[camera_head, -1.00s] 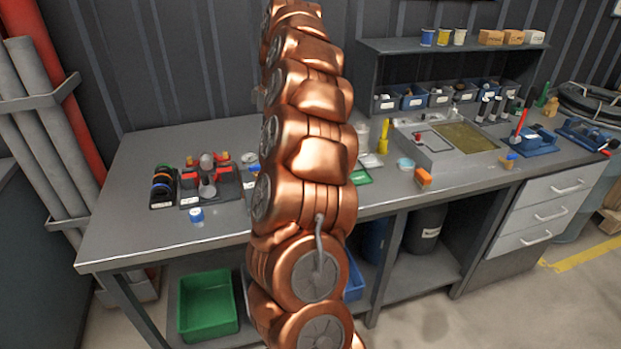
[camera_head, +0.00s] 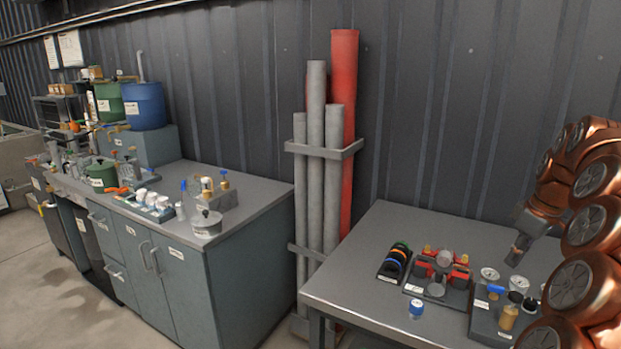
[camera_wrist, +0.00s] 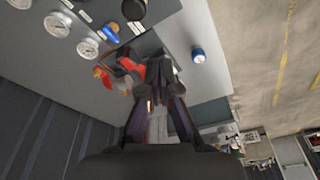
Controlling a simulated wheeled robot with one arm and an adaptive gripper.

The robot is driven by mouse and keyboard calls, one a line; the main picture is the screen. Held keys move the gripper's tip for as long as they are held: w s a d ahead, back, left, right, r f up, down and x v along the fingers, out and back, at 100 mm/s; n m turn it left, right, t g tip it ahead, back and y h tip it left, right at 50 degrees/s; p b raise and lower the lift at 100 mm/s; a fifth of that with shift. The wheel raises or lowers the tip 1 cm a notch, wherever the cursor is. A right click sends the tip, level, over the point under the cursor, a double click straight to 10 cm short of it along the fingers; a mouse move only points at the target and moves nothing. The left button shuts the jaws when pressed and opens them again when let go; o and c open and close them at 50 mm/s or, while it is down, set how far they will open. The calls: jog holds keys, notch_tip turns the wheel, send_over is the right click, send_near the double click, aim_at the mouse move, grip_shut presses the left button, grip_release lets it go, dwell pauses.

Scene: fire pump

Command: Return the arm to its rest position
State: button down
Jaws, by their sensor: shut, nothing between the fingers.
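My copper-coloured arm (camera_head: 590,235) curves along the right edge of the head view and is partly cut off by the frame. My gripper (camera_head: 516,256) hangs tilted above the right part of the grey workbench (camera_head: 375,235), apart from it. In the wrist view my gripper (camera_wrist: 160,74) shows dark fingers, shut with nothing held. A red fitting assembly (camera_head: 445,266) sits on the bench to the left of the gripper; it also shows beside the fingers in the wrist view (camera_wrist: 128,66).
Several round gauges (camera_wrist: 88,48), a blue-capped jar (camera_head: 416,309) and a rack of coloured rings (camera_head: 395,260) are on the bench near the gripper. Upright pipes (camera_head: 332,160) stand behind its left end. A cabinet bench (camera_head: 190,265) is farther left. Floor is clear at the lower left.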

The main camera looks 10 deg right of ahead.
jog(key=s+a+f+g, duration=0.1)
jog(key=s+a, duration=0.3)
jog(key=a, duration=0.9)
jog(key=s+a+g, duration=0.1)
jog(key=s+a, duration=0.4)
jog(key=a, duration=0.8)
jog(key=s+a+f+m+g, duration=0.1)
jog(key=s+a+f, duration=0.3)
jog(key=s, duration=0.6)
jog(key=s+a+f+m+h, duration=0.1)
jog(key=s+a+f+m, duration=0.2)
jog(key=s, duration=0.8)
notch_tip(320, 180, down, 3)
jog(key=shift+s+a+r+m+g, duration=0.1)
jog(key=shift+s+a+m+g, duration=0.2)
jog(key=shift+a+g, duration=0.1)
jog(key=shift+d, duration=0.15)
